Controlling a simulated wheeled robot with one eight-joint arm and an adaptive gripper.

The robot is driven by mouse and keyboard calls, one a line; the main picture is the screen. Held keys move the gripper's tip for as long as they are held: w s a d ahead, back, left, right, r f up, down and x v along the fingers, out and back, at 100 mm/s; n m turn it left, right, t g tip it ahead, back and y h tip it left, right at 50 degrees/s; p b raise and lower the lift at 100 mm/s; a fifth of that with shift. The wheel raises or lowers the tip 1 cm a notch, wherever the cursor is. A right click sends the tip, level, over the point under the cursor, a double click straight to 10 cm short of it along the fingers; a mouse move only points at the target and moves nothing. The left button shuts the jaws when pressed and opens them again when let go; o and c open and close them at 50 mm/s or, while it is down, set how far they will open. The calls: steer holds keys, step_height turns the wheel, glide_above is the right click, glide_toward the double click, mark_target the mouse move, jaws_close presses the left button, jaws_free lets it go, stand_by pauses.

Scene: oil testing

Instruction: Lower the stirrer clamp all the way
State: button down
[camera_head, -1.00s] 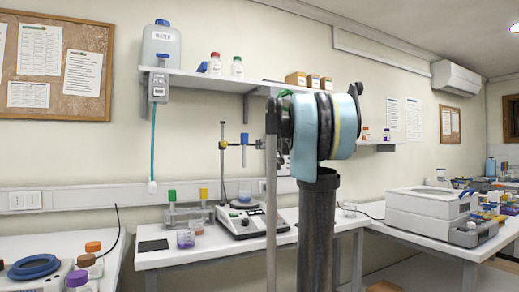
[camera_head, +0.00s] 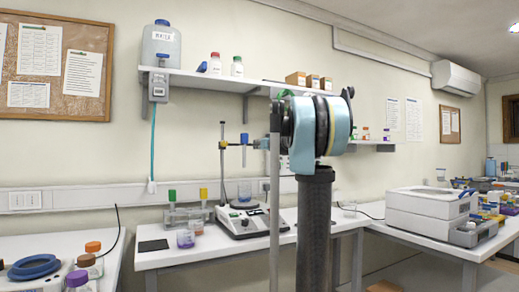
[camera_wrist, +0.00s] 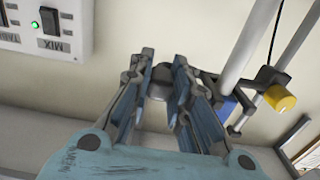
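The stirrer stand has a thin upright pole (camera_head: 222,175). A clamp with a yellow part and a blue body (camera_head: 244,139) sits high on it, above a beaker (camera_head: 244,191) on the white stirrer base (camera_head: 240,222). In the wrist view a yellow knob (camera_wrist: 280,98) and a blue part (camera_wrist: 228,109) show beside pale poles (camera_wrist: 247,55), to the right of my gripper. My gripper (camera_wrist: 164,60) is open, with a gap between its fingers and nothing clearly held.
A switch panel marked MIX (camera_wrist: 55,28) with a green light is at the wrist view's upper left. A rack with green and yellow tops (camera_head: 187,212) stands left of the stirrer. A shelf (camera_head: 215,82) runs above. A white machine (camera_head: 430,210) stands on the right bench.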

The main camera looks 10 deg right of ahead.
step_height(320, 180, down, 14)
steer(key=shift+f, duration=0.2)
stand_by(0.4)
steer(key=shift+s, duration=0.1)
steer(key=c, duration=1.5)
jaws_free()
steer(key=shift+d+f, duration=0.1)
steer(key=shift+c, duration=0.2)
steer(key=shift+o, duration=0.3)
steer(key=v, duration=1.1)
steer(key=shift+s, duration=0.35)
